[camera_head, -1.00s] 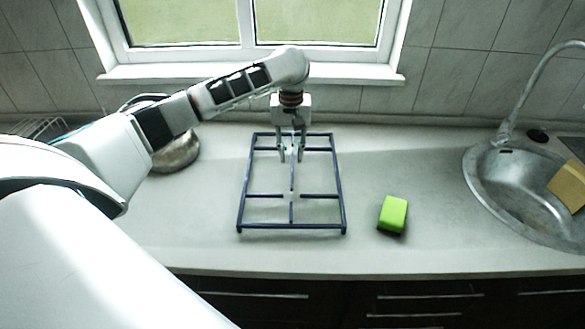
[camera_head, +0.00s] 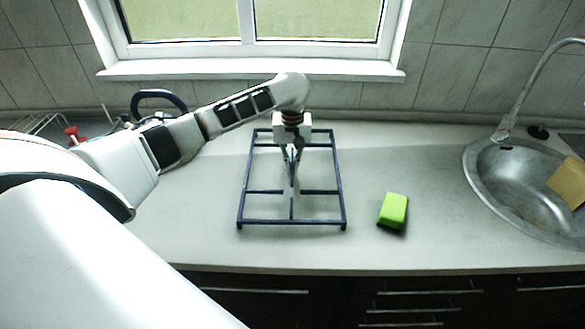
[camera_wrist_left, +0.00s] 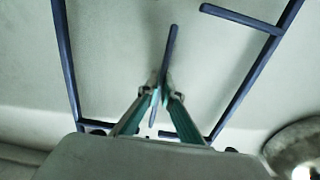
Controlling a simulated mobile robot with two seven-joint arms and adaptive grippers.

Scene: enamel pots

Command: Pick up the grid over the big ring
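The grid (camera_head: 342,192) is a dark blue rectangular frame with short bars pointing inward. It appears to lie flat on the counter in the head view, and it also shows in the left wrist view (camera_wrist_left: 68,60). My left gripper (camera_head: 292,172) reaches down inside the frame from its far side. In the left wrist view its fingers (camera_wrist_left: 162,92) come together on one of the grid's inner bars. I cannot make out a big ring under the grid. My right gripper is not in view.
A green sponge (camera_head: 393,210) lies right of the grid. A metal sink (camera_head: 490,185) with a tap is at the far right. A red knob (camera_head: 72,133) and a black loop handle (camera_head: 160,94) show behind my left arm. The counter in front of the grid is clear.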

